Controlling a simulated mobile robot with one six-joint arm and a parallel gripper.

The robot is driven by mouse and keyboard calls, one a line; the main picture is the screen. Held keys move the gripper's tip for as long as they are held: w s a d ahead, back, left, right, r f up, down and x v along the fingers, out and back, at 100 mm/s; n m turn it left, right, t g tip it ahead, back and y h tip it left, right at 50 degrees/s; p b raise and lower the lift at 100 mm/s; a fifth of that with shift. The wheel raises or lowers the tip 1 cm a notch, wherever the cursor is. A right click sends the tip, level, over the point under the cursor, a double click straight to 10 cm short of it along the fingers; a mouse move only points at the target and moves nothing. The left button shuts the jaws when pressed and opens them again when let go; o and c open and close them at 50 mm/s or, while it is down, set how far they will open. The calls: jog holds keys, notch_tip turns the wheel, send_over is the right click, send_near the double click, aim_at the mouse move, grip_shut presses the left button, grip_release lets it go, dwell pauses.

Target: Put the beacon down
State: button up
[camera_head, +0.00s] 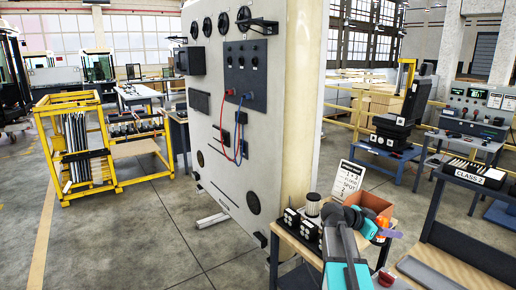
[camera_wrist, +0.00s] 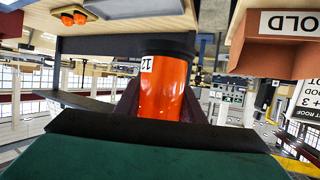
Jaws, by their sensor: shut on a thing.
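The orange beacon (camera_wrist: 162,95) has a black base and a white number label that shows partly. My gripper (camera_wrist: 165,112) is shut on it in the wrist view, with a dark finger on each side. In the head view, my teal gripper (camera_head: 366,226) is over the right part of the wooden-topped trolley (camera_head: 289,238), and the orange beacon (camera_head: 383,223) shows at its tip. Whether the beacon touches anything below is unclear.
A white sign (camera_head: 349,180), black units (camera_head: 300,222) and a grey ribbed cylinder (camera_head: 313,204) are on the trolley. A tall cream panel (camera_head: 235,130) stands left.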

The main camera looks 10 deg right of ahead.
jog(key=w+a+n+t+y+b, duration=0.15)
jog(key=w+a+n+t, duration=0.35)
jog(key=a, duration=0.6)
jog(key=w+a+n+t+y+b, duration=0.1)
jog(key=w+a+n+t+y, duration=0.15)
jog(key=w+a, duration=0.65)
jog(key=w+a+n+t+y+b, duration=0.1)
jog(key=w+a+n+t+y, duration=0.3)
jog(key=a, duration=1)
jog(key=w+a+r+n+t+y, duration=0.2)
jog(key=a+r+n+y, duration=0.3)
jog(key=a, duration=0.5)
jog(key=shift+a+r+n+t, duration=0.25)
jog(key=shift+a+n+t, duration=0.25)
jog(key=shift+n, duration=0.65)
jog(key=shift+d, duration=0.1)
jog(key=shift+d, duration=0.1)
jog(key=d, duration=0.6)
jog(key=shift+d, duration=0.4)
jog(key=shift+s, duration=0.15)
